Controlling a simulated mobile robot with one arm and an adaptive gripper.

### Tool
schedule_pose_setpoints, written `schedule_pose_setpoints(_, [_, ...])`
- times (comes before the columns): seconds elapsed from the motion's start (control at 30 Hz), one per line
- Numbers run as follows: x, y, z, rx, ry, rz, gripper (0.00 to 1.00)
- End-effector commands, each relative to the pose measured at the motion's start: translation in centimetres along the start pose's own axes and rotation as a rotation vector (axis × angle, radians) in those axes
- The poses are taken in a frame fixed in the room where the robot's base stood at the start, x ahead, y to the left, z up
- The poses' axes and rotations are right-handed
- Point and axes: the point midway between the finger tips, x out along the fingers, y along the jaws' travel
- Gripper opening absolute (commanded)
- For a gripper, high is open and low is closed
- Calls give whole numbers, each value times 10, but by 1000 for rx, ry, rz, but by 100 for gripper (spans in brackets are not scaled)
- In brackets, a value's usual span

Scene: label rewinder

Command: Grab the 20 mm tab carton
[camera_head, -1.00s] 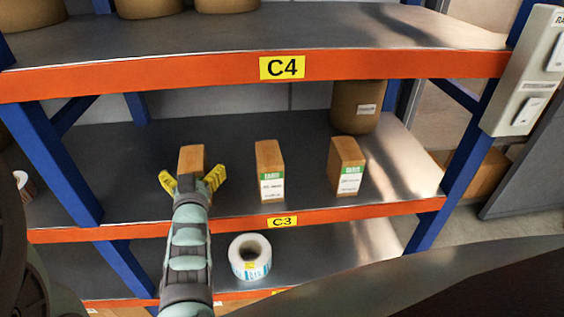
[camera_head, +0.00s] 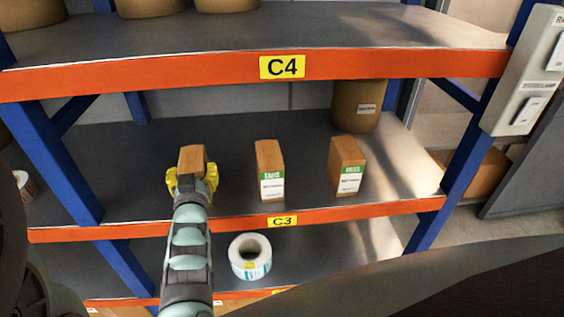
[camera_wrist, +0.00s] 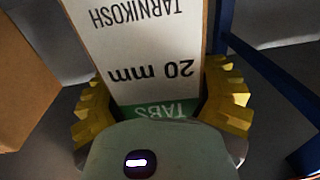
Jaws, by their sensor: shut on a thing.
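The 20 mm tab carton (camera_head: 192,157) is a brown box at the left of the row on the C3 shelf. In the wrist view its white label (camera_wrist: 145,50) reads "20 mm" and "TABS" upside down, with a green band. My gripper (camera_head: 192,180) is shut on this carton, with yellow fingers at both of its sides; the wrist view shows my gripper (camera_wrist: 163,105) too. The carton looks upright at shelf level. Its lower front is hidden behind my gripper in the head view.
Two similar cartons with green and white labels, a middle one (camera_head: 270,170) and a right one (camera_head: 347,165), stand to the right. A brown roll (camera_head: 357,105) stands behind them. A white label roll (camera_head: 250,257) lies on the shelf below. The orange C4 beam (camera_head: 400,66) runs above.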

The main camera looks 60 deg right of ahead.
Motion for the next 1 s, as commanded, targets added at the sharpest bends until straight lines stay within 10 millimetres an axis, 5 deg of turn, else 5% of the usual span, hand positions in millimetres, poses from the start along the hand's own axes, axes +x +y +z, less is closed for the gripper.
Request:
schedule_pose_setpoints(0.37, [0,1,-5,1,4,2,20])
schedule_pose_setpoints(0.7, [-2,4,-40,0,12,9,20])
schedule_pose_setpoints(1.0, [-69,18,-39,-7,0,8,20])
